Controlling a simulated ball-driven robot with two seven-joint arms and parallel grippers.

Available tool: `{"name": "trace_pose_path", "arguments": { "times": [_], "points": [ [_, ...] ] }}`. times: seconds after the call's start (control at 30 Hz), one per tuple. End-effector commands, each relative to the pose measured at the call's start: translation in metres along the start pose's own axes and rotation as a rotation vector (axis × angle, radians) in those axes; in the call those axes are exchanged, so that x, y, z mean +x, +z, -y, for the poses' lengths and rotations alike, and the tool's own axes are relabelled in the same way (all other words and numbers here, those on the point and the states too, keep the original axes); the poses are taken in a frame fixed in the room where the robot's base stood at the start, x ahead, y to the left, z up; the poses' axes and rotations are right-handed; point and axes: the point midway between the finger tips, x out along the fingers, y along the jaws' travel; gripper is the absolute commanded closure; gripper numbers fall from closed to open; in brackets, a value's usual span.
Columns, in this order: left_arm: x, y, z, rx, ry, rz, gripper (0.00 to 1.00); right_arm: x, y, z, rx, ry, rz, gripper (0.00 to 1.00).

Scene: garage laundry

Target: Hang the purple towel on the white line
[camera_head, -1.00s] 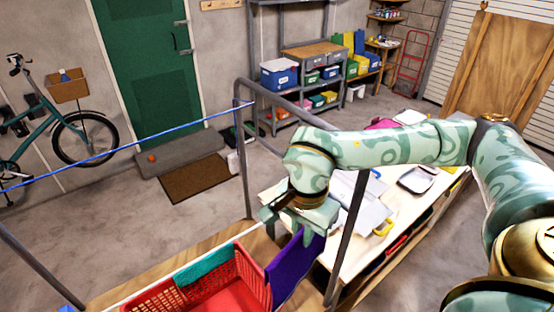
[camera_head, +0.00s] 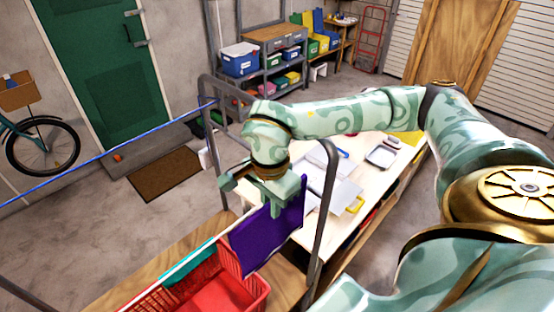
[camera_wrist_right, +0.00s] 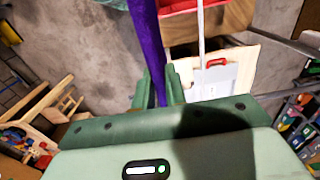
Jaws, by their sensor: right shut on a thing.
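The purple towel (camera_head: 262,240) hangs spread below my right gripper (camera_head: 277,205), which is shut on its upper edge. In the right wrist view the towel (camera_wrist_right: 147,35) is a narrow strip between the fingers (camera_wrist_right: 158,88). The white line (camera_head: 203,247) runs along the near side of the rack, and the towel hides part of it in the head view. In the wrist view the white line (camera_wrist_right: 201,32) lies right of the towel, with a gap between them. A teal towel (camera_head: 190,272) hangs on the white line. My left gripper is out of view.
A red basket (camera_head: 250,296) stands under the line and the towel. Grey rack posts (camera_head: 325,210) rise beside my gripper. A blue line (camera_head: 120,150) runs behind. A worktable (camera_head: 335,228) with papers and trays is at the right.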

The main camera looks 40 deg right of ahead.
Motion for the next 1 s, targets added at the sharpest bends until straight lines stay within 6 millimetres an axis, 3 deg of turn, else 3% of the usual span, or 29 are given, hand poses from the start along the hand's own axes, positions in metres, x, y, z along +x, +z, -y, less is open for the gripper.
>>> {"name": "trace_pose_path", "arguments": {
  "times": [0.7,1.0],
  "points": [
    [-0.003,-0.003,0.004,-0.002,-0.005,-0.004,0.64,-0.001,0.0,0.07,0.001,0.0,0.0,1.0],
    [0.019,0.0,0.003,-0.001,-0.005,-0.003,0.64,0.032,0.0,0.069,-0.001,0.001,0.0,1.0]
  ]
}}
